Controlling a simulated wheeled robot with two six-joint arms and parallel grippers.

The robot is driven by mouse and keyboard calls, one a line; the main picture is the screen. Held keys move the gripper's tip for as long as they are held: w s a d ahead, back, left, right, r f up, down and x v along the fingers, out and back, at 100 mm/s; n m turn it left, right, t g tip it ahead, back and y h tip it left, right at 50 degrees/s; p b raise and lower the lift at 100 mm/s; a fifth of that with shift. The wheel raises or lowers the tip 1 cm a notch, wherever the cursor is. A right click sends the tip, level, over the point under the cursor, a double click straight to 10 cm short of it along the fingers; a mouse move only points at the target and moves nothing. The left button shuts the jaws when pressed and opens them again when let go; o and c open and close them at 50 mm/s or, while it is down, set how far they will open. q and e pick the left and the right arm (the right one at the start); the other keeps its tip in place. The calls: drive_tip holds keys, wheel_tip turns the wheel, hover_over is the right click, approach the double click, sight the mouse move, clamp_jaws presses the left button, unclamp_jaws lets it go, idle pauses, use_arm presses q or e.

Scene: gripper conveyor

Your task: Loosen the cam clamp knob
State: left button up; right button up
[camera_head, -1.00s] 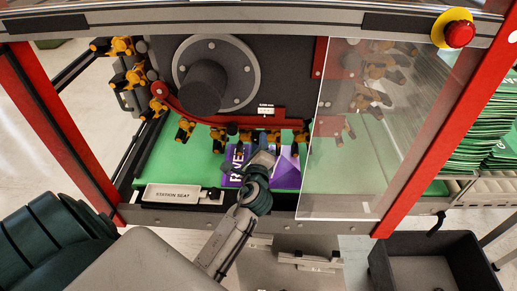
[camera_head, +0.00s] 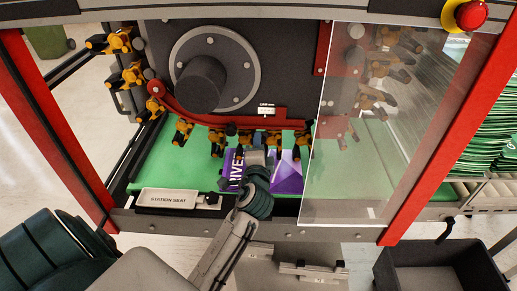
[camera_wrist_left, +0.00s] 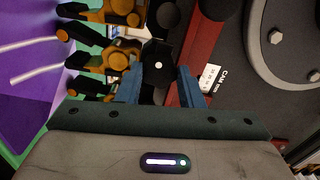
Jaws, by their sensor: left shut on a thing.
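In the left wrist view, a black round cam clamp knob (camera_wrist_left: 158,68) with a small pale dot sits between the two blue fingers of my left gripper (camera_wrist_left: 158,86). The fingers are shut on it. A red rail (camera_wrist_left: 203,62) with a white label starting "CAM" runs right beside the knob; this label (camera_head: 266,111) also shows in the head view. There my left gripper (camera_head: 256,158) reaches up under the curved red rail, in front of the purple printed sheet (camera_head: 287,177). The knob cannot be made out in the head view. My right gripper is not in view.
Several orange-and-black grippers (camera_head: 183,131) hang along the curved rail, close around my left gripper. A clear panel (camera_head: 345,190) stands to the right. A "STATION SEAT" plate (camera_head: 167,197) lies at the front left. A dark bin (camera_head: 432,272) stands at lower right.

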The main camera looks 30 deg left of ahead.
use_arm(q)
drive_tip(key=shift+f, duration=0.1)
idle(0.4)
drive_tip(key=o, duration=1)
drive_tip(key=v, duration=1.1)
